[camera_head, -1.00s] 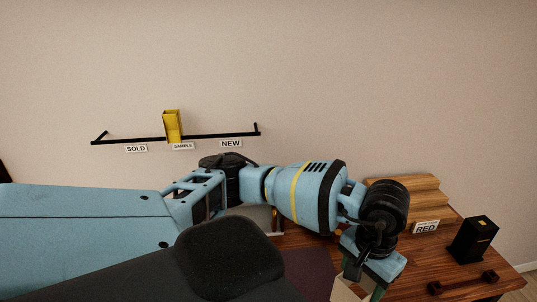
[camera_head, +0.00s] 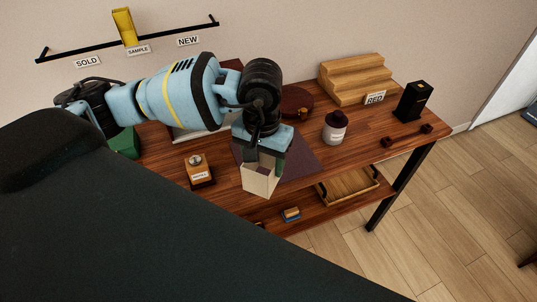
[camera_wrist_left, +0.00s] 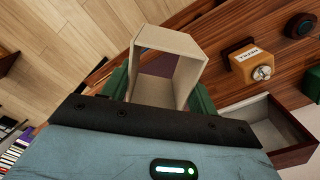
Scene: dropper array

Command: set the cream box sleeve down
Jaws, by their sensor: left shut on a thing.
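The cream box sleeve (camera_head: 259,181) is an open-ended, hollow box held in my left gripper (camera_head: 268,158). In the head view it hangs below the gripper, in front of or over the near edge of the dark purple mat (camera_head: 304,157) on the wooden table. I cannot tell whether it touches anything. In the left wrist view the sleeve (camera_wrist_left: 166,66) sits between the green fingers, and I look through its open end. My right gripper is not in view.
On the table (camera_head: 385,150) are a white jar with dark lid (camera_head: 335,127), a wooden stepped stand (camera_head: 355,80), a black box (camera_head: 412,101) and a small wooden block with a metal knob (camera_head: 199,171). A wooden tray (camera_head: 348,187) sits on the lower shelf.

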